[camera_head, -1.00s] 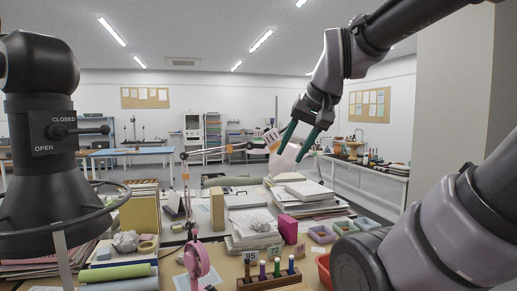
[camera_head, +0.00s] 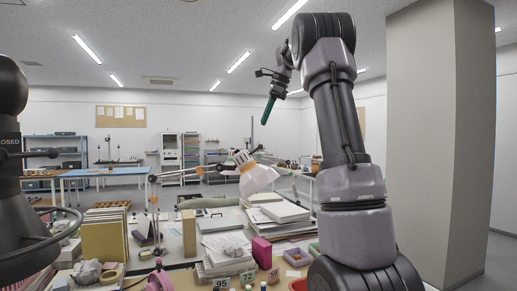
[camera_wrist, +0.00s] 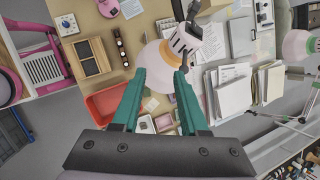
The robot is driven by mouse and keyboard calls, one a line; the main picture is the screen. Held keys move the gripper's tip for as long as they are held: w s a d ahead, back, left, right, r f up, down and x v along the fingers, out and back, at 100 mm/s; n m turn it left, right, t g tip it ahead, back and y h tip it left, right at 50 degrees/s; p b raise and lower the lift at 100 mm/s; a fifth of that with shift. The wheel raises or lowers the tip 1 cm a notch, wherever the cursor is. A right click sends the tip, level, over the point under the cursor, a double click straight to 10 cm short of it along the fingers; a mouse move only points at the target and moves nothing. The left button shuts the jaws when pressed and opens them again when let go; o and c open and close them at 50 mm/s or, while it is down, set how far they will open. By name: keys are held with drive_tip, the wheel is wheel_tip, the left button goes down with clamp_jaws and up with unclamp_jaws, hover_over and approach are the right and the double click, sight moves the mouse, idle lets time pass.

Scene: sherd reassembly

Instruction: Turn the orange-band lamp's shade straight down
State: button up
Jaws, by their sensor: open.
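The orange-band lamp has a pale pinkish-white shade (camera_head: 258,180) on a jointed arm that comes in from the left. In the head view the shade is tilted, its wide end toward the lower right. In the wrist view the shade (camera_wrist: 150,62) lies just beyond my fingertips, with its orange band and white vented cap to its right. My gripper (camera_head: 267,112) has green fingers, pointing downward above the lamp, with a visible gap to it in the head view. The fingers (camera_wrist: 160,76) are apart, with nothing held between them. The shade's far side is hidden.
The lamp's jointed arm (camera_head: 195,172) stretches over the crowded table. Paper stacks (camera_head: 278,212), a magenta box (camera_head: 262,250) and upright folders (camera_head: 103,238) stand below. A dark press-like stand (camera_head: 20,200) is at the left; a pillar (camera_head: 440,140) is at the right.

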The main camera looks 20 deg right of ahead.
drive_tip(key=w+d+f+m, duration=0.2)
drive_tip(key=w+d+m, duration=0.1)
drive_tip(key=w, duration=0.3)
drive_tip(key=shift+g, duration=0.3)
drive_tip(key=x, duration=1)
drive_tip(key=shift+w+a+f, duration=0.15)
drive_tip(key=shift+f, duration=0.05)
clamp_jaws()
idle(0.6)
